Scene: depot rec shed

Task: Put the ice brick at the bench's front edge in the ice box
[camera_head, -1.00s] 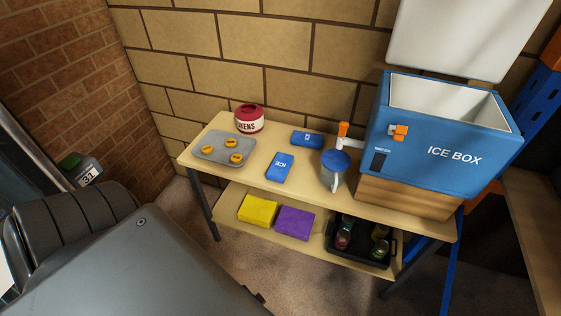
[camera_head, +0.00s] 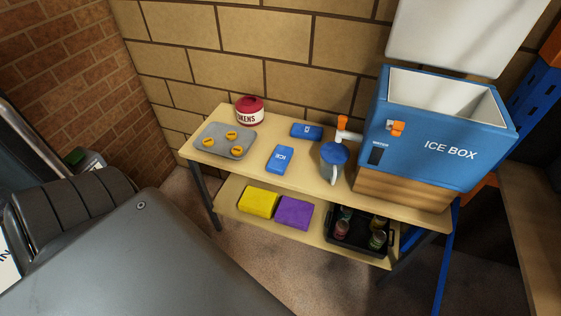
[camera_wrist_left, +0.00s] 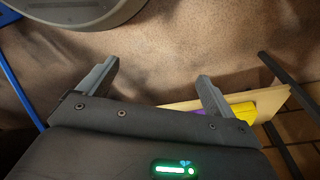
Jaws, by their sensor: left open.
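A blue ice brick (camera_head: 280,158) with white lettering lies flat near the front edge of the bench top (camera_head: 310,178), in the head view. A second blue brick (camera_head: 307,131) lies further back by the wall. The blue ice box (camera_head: 410,148) stands at the bench's right end on a wooden base, its white lid (camera_head: 445,35) raised and its pale inside showing. In the left wrist view my left gripper (camera_wrist_left: 157,74) is open and empty above the floor, apart from the bench. It does not show in the head view. My right gripper is in neither view.
A grey tray (camera_head: 216,131) with yellow rings and a red-topped tin (camera_head: 250,110) are at left. The lower shelf holds yellow (camera_head: 259,201) and purple (camera_head: 294,212) blocks and a black crate (camera_head: 350,242).

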